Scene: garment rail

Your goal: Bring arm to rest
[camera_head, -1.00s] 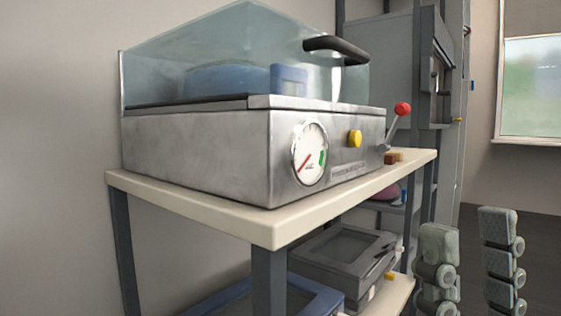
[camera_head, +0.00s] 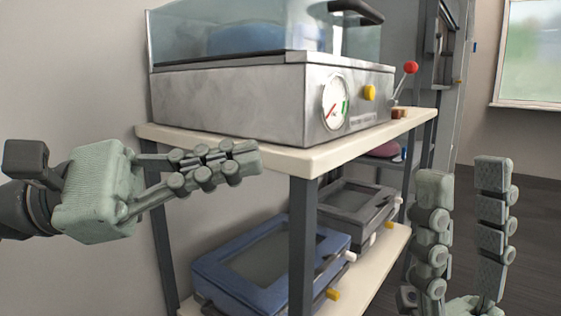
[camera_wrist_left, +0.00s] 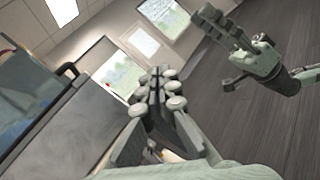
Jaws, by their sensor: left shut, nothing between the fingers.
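My left gripper (camera_head: 246,158) comes in from the left in the head view. Its fingers are pressed together, empty, and point right, in front of the machine and the shelf's upper board. In the left wrist view its shut fingers (camera_wrist_left: 160,80) stand in the middle with nothing between them. My right gripper (camera_head: 463,172) is at the lower right of the head view. Its two fingers point up, well apart, with nothing between them. It also shows at the upper right of the left wrist view (camera_wrist_left: 225,25).
A metal machine (camera_head: 240,98) with a clear lid, gauge and red-knobbed lever (camera_head: 410,68) stands on a shelf unit (camera_head: 310,160). A blue framed tray (camera_head: 215,270) and a grey one (camera_head: 343,208) lie on the lower board. Open floor (camera_head: 535,220) shows at the right.

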